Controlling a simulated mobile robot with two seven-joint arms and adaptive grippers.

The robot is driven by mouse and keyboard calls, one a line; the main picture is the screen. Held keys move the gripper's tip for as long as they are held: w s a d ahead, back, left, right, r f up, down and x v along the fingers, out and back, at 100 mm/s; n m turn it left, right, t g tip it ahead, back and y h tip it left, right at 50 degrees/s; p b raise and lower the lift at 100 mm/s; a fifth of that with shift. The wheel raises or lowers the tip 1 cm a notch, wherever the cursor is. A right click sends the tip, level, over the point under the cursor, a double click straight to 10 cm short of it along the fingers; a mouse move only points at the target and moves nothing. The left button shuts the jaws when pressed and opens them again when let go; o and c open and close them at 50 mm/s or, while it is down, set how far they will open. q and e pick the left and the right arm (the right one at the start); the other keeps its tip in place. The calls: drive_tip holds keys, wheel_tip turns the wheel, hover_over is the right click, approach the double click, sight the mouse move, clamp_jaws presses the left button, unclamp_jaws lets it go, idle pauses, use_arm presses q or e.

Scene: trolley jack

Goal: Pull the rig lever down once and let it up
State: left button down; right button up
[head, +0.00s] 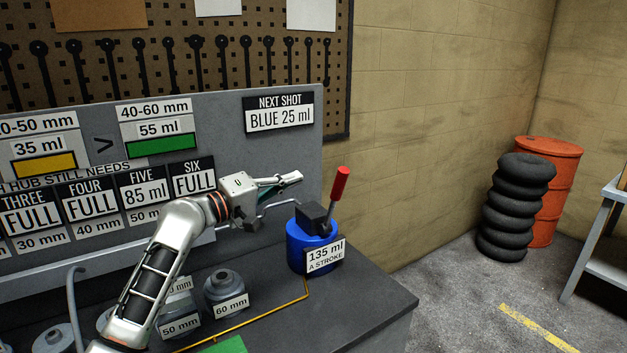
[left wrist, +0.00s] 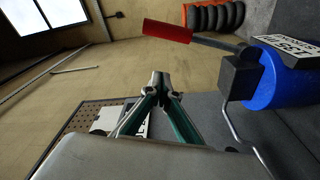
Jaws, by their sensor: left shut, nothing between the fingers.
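The rig lever (head: 339,185) has a red grip on a dark rod and stands up, leaning slightly right, from a black block on a blue canister (head: 299,246). The canister carries a label reading "135 ml A STROKE". My left gripper (head: 296,177) is shut and empty, to the left of the red grip and apart from it. In the left wrist view my left gripper's fingertips (left wrist: 160,76) meet, with the red grip (left wrist: 167,31) beyond them and the blue canister (left wrist: 280,80) at the right. My right gripper is not in view.
The canister stands near the right end of a dark bench (head: 377,300). Grey hubs with labels, one reading "60 mm" (head: 224,290), stand to its left. A grey panel (head: 285,160) with signs rises behind. Stacked tyres (head: 512,205) and an orange drum (head: 556,180) stand on the floor at right.

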use_arm(q)
hover_over(335, 200)
drive_tip(key=w+a, duration=0.3)
drive_tip(key=w, duration=0.1)
drive_tip(key=shift+s+d+f+p, duration=0.1)
drive_tip(key=shift+s+d+f, duration=0.1)
drive_tip(key=shift+s, duration=0.45)
drive_tip(key=shift+s+d+f+p, duration=0.1)
drive_tip(key=shift+s+d, duration=0.05)
drive_tip(key=shift+s, duration=0.45)
drive_tip(key=shift+s+d+f+p, duration=0.1)
drive_tip(key=shift+s+d+f, duration=0.1)
drive_tip(key=shift+s, duration=0.45)
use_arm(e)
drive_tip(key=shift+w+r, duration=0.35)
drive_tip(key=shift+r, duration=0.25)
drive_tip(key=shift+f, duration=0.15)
